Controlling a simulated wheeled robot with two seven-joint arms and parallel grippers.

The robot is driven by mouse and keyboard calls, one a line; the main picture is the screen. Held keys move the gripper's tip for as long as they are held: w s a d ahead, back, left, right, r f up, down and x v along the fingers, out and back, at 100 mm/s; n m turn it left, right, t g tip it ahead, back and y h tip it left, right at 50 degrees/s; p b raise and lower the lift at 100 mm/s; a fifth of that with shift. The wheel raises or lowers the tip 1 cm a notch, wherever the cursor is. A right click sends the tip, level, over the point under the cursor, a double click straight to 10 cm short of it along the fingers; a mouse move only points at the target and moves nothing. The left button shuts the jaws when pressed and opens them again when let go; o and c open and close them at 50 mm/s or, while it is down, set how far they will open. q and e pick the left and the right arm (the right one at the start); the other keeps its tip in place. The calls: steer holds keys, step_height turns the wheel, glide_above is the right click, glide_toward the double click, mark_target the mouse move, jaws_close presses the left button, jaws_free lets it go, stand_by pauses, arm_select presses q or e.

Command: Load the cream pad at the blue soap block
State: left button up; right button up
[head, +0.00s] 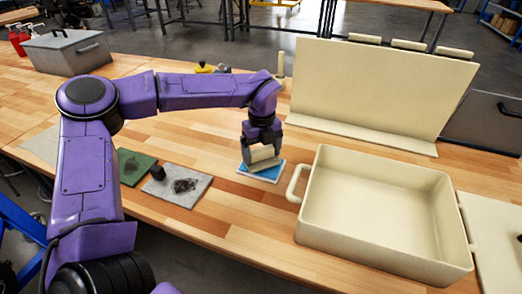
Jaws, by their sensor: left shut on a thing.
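My left gripper (262,147) points down and is shut on the cream pad (265,155). The pad is a small rounded cream piece, held at the blue soap block (262,172). The soap block is flat and blue with a pale rim around it, lying on the wooden table left of the big cream bin. The pad overlaps the block in the head view; I cannot tell for sure whether they touch. The fingers hide part of the pad. My right gripper is not in view.
A large cream bin (449,217) with a side handle stands close on the right. A cream upright panel (375,85) stands behind it. A grey slab (199,198) and a green pad (131,172) with dark marks lie left. A grey box (65,55) stands back left.

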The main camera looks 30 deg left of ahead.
mark_target(261, 149)
arm_select(q)
steer(key=shift+f+b, duration=0.4)
steer(key=shift+f, duration=0.15)
stand_by(1.1)
step_height(261, 149, up, 7)
steer(key=p, duration=0.5)
steer(key=shift+r, duration=0.1)
stand_by(0.8)
